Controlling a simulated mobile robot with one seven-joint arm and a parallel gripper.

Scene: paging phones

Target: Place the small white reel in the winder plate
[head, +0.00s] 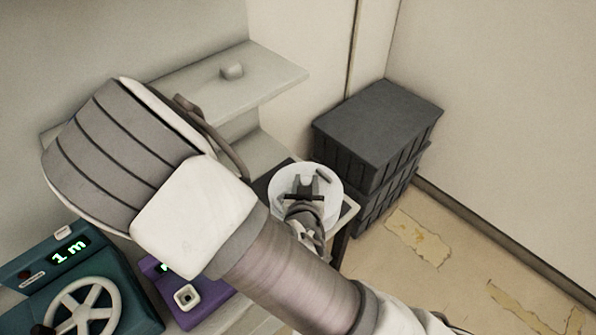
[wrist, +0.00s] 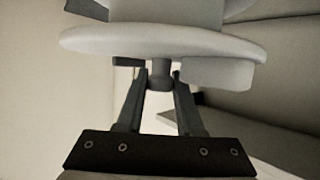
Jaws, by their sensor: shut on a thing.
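A white round disc (head: 279,181), which looks like the small white reel, is in front of my gripper (head: 305,189) in the head view. In the wrist view its pale rim (wrist: 90,40) spans the top. My gripper (wrist: 161,80) is shut on a short grey stub (wrist: 160,77) under the disc's middle. A pale block and a small dark piece show beside the stub. I cannot say for certain which part is the winder plate. A purple unit (head: 205,296) with a pale square socket (head: 187,297) stands at the lower left, away from my gripper.
A teal machine (head: 125,290) with a spoked handwheel (head: 84,310) and a display reading "1 m" stands left of the purple unit. A pale shelf (head: 275,75) bears a small knob (head: 232,70). Dark stacked crates (head: 380,120) stand right; floor beyond is open.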

